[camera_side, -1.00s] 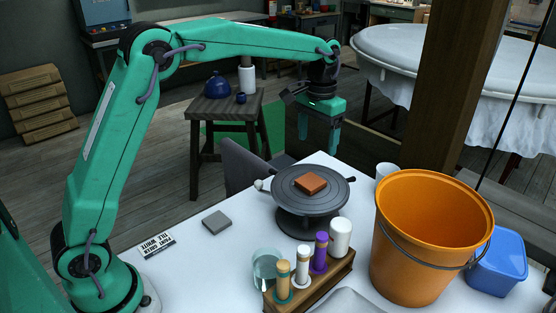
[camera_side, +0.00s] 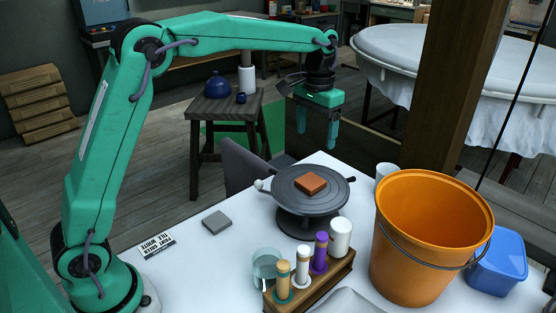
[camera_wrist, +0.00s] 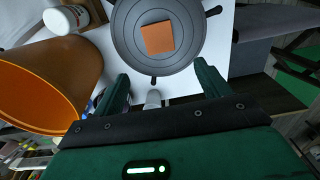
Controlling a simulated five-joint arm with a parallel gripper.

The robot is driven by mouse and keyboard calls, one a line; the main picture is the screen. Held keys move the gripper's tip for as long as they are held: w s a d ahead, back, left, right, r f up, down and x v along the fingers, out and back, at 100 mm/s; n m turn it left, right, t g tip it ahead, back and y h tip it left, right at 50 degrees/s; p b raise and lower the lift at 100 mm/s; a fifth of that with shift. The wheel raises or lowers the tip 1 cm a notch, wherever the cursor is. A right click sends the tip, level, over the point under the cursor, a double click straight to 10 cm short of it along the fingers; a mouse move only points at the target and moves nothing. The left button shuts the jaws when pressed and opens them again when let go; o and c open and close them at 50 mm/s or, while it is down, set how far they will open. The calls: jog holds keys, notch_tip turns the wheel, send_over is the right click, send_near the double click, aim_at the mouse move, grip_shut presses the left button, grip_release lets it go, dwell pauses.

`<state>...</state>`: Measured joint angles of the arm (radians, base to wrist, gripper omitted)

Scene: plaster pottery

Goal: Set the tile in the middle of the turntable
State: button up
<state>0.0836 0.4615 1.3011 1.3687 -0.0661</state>
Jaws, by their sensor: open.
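A square terracotta-brown tile (camera_side: 311,183) lies flat on top of the dark grey round turntable (camera_side: 336,203), near its middle. The wrist view also shows the tile (camera_wrist: 158,38) on the turntable (camera_wrist: 128,45), with bare disc all round it. My gripper (camera_side: 317,138) hangs above and behind the turntable in the side view, clear of the tile, with its fingers pointing down. Its two fingers stand apart with nothing between them. A flat grey square piece (camera_side: 216,222) lies on the white table to the left of the turntable.
A wooden rack (camera_side: 327,274) of coloured bottles stands in front of the turntable, beside a clear glass (camera_side: 266,262). A large orange bucket (camera_side: 410,250) stands to the right, with a white cup (camera_side: 384,170) behind it. A printed card (camera_side: 156,244) lies at left.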

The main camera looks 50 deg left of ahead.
jog(key=s+a+r+t, duration=0.2)
jog(key=s, duration=0.9)
jog(key=s+a+r+t, duration=0.2)
jog(key=s+r, duration=0.1)
jog(key=s, duration=0.9)
jog(key=s+f+t, duration=0.1)
jog(key=s+f, duration=0.3)
jog(key=s, duration=0.2)
jog(key=shift+s+a+f, duration=0.15)
jog(key=shift+f, duration=0.1)
